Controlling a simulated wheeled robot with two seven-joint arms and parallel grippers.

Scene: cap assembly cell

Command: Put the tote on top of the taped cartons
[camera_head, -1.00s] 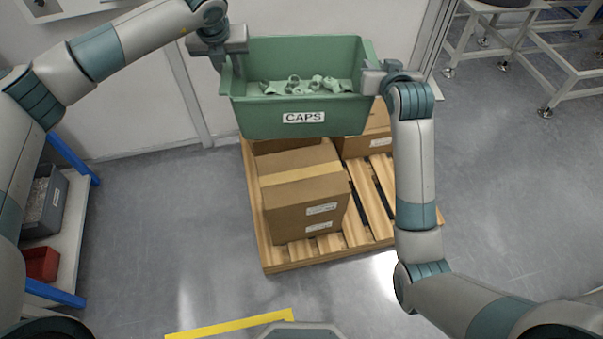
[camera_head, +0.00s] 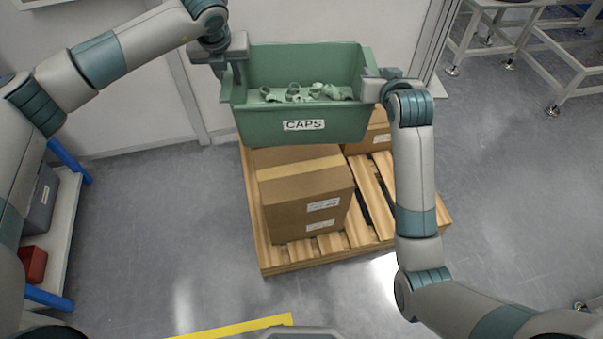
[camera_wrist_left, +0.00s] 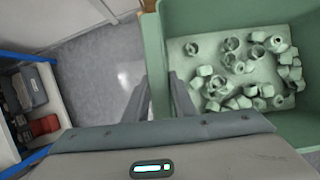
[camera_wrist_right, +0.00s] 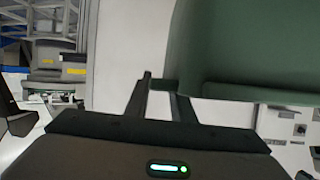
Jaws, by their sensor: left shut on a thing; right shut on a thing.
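The green tote (camera_head: 350,125) has a CAPS label and holds several light green caps (camera_head: 315,93). It hangs level above the back of the pallet, and it also shows in the left wrist view (camera_wrist_left: 156,60) and the right wrist view (camera_wrist_right: 240,60). My left gripper (camera_head: 238,72) is shut on the tote's left rim. My right gripper (camera_head: 372,88) is shut on its right rim. A taped carton (camera_head: 305,195) stands on the front left of the pallet below the tote. Another carton (camera_head: 375,138) is at the back right, partly hidden by the tote.
The wooden pallet (camera_head: 262,250) has bare slats at the front right. A shelf with blue posts (camera_head: 65,225) stands at the left, holding a grey bin (camera_head: 42,200) and a red bin (camera_head: 33,263). A wall is behind; metal frames (camera_head: 520,40) stand at the back right.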

